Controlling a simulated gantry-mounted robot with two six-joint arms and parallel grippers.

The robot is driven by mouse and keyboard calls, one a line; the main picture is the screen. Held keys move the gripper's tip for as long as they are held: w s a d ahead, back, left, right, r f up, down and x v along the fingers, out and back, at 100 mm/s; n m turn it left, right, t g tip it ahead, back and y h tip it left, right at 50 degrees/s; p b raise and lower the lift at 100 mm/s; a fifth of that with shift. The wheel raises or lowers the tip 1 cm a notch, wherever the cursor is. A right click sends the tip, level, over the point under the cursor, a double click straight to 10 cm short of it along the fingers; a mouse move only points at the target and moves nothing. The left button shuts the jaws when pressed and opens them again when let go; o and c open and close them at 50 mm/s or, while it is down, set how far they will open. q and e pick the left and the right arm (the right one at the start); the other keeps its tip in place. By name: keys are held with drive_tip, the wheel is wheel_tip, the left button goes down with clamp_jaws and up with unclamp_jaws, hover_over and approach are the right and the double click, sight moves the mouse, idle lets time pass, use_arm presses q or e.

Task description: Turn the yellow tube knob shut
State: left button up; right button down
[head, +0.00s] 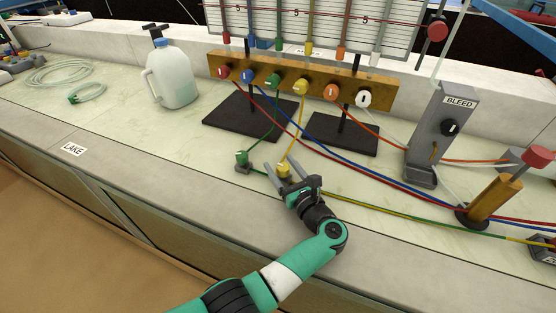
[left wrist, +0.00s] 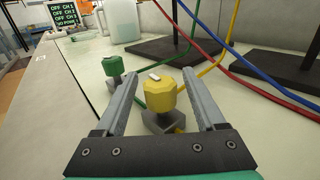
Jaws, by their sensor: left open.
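A yellow knob (head: 283,169) stands on a small grey base on the bench, with a yellow tube (head: 295,135) running up from it. In the left wrist view the yellow knob (left wrist: 160,92) is faceted, with a short white mark on top. My left gripper (head: 282,167) is open, its two fingers either side of the knob with a gap at each side. Another yellow knob (head: 300,87) sits on the brass manifold (head: 240,68). My right gripper is not in view.
A green knob (head: 241,157) stands close to the left of the yellow one, just outside my left finger in the wrist view. Red and blue tubes (head: 335,157) cross the bench to the right. A black stand base (head: 250,118) lies behind.

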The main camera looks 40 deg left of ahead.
use_arm(q)
drive_tip(key=p+v, duration=0.1)
drive_tip(key=v, duration=0.8)
drive_tip(key=shift+d, duration=0.35)
